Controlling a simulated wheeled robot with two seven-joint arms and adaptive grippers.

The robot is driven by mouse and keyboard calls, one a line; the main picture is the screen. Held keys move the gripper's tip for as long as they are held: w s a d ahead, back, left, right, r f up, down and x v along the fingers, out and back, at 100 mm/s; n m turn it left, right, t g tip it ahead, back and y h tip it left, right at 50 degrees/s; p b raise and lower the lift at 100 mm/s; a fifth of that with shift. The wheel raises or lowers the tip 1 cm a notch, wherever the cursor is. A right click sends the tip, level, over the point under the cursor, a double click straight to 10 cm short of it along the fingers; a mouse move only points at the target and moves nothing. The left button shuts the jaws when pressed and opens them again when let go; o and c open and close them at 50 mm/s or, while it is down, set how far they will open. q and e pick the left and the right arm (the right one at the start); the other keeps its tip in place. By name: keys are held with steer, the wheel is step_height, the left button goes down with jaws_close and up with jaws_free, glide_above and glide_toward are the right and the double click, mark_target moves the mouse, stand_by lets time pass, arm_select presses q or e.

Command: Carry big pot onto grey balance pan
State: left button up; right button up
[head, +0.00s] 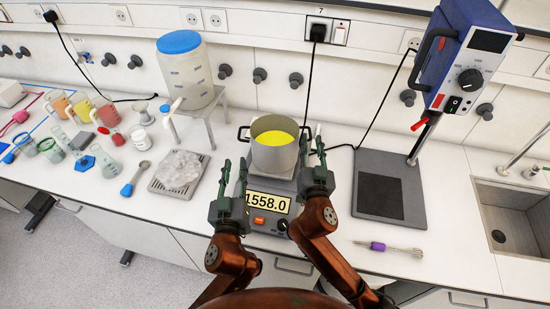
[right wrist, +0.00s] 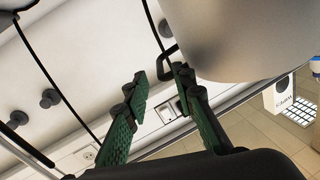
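The big pot (head: 275,157), grey metal with yellow contents, stands upright on the grey balance pan (head: 283,186), as far as I can see. The balance (head: 267,222) display reads 1558.0; its left edge is partly covered. My left gripper (head: 235,166) is beside the pot's left handle, its fingers apart. My right gripper (head: 312,147) is beside the pot's right side, its fingers apart. In the right wrist view, the right gripper (right wrist: 159,78) is open, with the dark pot handle (right wrist: 167,62) just beyond the fingertips and the pot (right wrist: 235,40) at upper right.
A stirrer stand with a dark base (head: 388,212) stands right of the balance, with a purple-handled whisk (head: 388,248) in front. A blue-lidded tank (head: 188,80) is on a stand behind left. A tray of ice (head: 178,170) and several beakers lie left. A sink (head: 515,225) is far right.

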steer(key=s, duration=0.9)
steer(key=shift+a, duration=0.15)
steer(key=shift+s+f, duration=0.1)
